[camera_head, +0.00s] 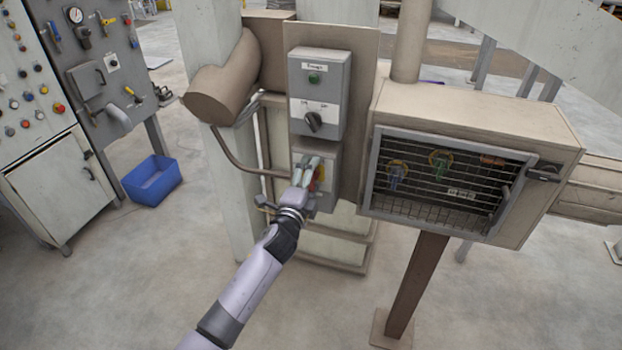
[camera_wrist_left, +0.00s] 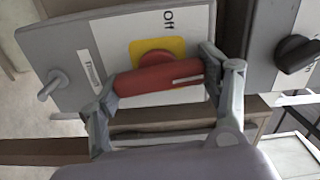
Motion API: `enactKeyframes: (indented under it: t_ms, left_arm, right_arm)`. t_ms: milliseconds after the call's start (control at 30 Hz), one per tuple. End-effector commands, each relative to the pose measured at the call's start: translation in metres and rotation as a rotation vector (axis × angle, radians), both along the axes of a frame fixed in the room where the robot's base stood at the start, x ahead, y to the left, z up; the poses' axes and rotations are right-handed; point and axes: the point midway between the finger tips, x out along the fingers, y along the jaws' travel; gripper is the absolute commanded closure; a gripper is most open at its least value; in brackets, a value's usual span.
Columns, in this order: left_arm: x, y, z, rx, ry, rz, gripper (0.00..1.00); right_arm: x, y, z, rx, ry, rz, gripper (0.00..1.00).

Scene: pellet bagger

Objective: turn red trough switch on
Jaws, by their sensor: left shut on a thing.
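The red trough switch (camera_wrist_left: 160,78) is a red bar handle with a white line, on a yellow plate. It sits on a grey switch box (camera_wrist_left: 60,62) with a white label reading "Off" beside the handle. In the left wrist view the fingers of my left gripper (camera_wrist_left: 163,82) are at the two ends of the red handle, shut on it. In the head view my left gripper (camera_head: 309,172) is at the lower box (camera_head: 330,154) and hides most of the switch. My right gripper is not in view.
A beige cabinet (camera_head: 480,112) with a wire-mesh front stands close on the right. A bent brown pipe is on the left. A blue bin (camera_head: 152,181) lies on the floor.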

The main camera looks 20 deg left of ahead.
Motion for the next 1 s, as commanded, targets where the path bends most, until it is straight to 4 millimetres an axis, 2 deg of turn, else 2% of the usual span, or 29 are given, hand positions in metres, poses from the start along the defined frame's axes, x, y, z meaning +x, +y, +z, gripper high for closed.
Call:
enactKeyframes:
  t_ms: [300,833,867,1000]
  left_arm:
    - [-0.0001,0.0,-0.0015,0.112,-0.002,0.001,0.58]
    - [-0.0002,0.0,-0.0018,0.134,-0.003,0.0,0.58]
    - [-0.0002,0.0,-0.0018,0.134,-0.003,0.0,0.29]
    - [-0.0002,-0.0001,-0.0015,0.132,-0.003,0.0,0.19]
  right_arm:
    - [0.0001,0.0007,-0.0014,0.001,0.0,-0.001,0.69]
    - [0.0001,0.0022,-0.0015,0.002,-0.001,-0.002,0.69]
    - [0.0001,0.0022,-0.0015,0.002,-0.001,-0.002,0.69]
    - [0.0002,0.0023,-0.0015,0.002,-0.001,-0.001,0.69]
